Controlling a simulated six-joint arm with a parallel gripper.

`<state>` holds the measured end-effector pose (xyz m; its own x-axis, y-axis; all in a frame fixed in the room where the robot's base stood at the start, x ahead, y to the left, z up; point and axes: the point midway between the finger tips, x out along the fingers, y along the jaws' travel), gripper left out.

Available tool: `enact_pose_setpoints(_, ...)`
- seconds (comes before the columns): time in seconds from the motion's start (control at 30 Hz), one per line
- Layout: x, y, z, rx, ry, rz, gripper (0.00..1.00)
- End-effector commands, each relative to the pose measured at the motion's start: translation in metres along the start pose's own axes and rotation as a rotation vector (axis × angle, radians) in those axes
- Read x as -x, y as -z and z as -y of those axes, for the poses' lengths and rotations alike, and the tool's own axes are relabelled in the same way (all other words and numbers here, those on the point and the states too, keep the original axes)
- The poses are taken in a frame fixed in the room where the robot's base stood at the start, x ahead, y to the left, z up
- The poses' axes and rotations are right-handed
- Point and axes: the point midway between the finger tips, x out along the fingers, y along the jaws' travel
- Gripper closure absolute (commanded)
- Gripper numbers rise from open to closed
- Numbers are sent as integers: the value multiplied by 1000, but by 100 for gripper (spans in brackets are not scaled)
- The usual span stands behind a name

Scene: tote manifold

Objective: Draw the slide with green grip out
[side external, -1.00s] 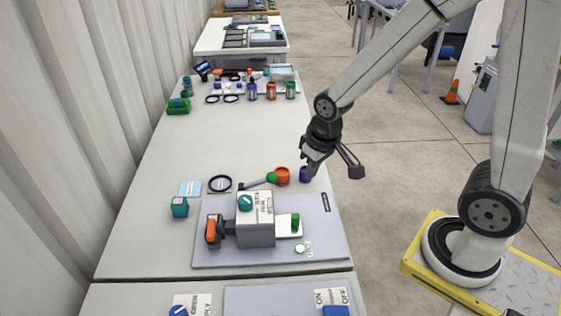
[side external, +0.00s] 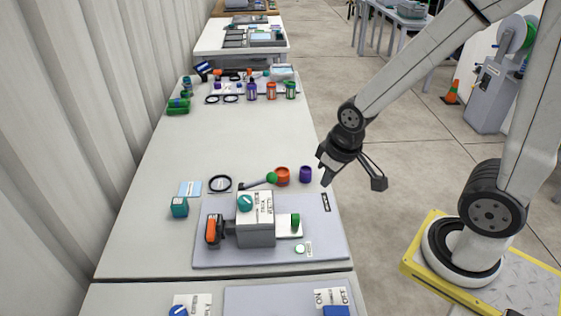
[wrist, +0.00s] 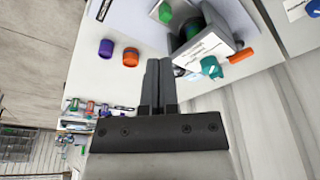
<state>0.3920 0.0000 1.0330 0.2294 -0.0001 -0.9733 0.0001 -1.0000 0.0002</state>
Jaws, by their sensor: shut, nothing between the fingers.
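The slide (side external: 286,231) is a pale flat plate standing out from the right side of a grey box (side external: 256,230). Its upright green grip (side external: 296,220) is near the slide's outer end. A green piece that looks like this grip (wrist: 165,12) shows at the top of the wrist view. My gripper (side external: 325,180) is shut and empty, above the table's right edge, behind and to the right of the green grip and apart from it. In the wrist view its dark fingers (wrist: 158,85) lie together and hide part of the scene.
The box carries a teal knob (side external: 245,202), with an orange handle (side external: 211,231) at its left. A purple cup (side external: 305,174) and an orange cup (side external: 282,176) stand behind the grey base plate (side external: 320,230). A green-ended tool lies beside the orange cup.

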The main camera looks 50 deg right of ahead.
Motion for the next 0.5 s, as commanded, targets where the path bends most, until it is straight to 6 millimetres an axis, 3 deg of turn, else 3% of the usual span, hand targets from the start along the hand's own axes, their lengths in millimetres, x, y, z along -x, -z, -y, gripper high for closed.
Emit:
enact_pose_setpoints(0.47, 0, 0, 0, 0, 0, 0, 100)
enact_pose_setpoints(0.5, 0, 0, 0, 0, 0, 0, 90)
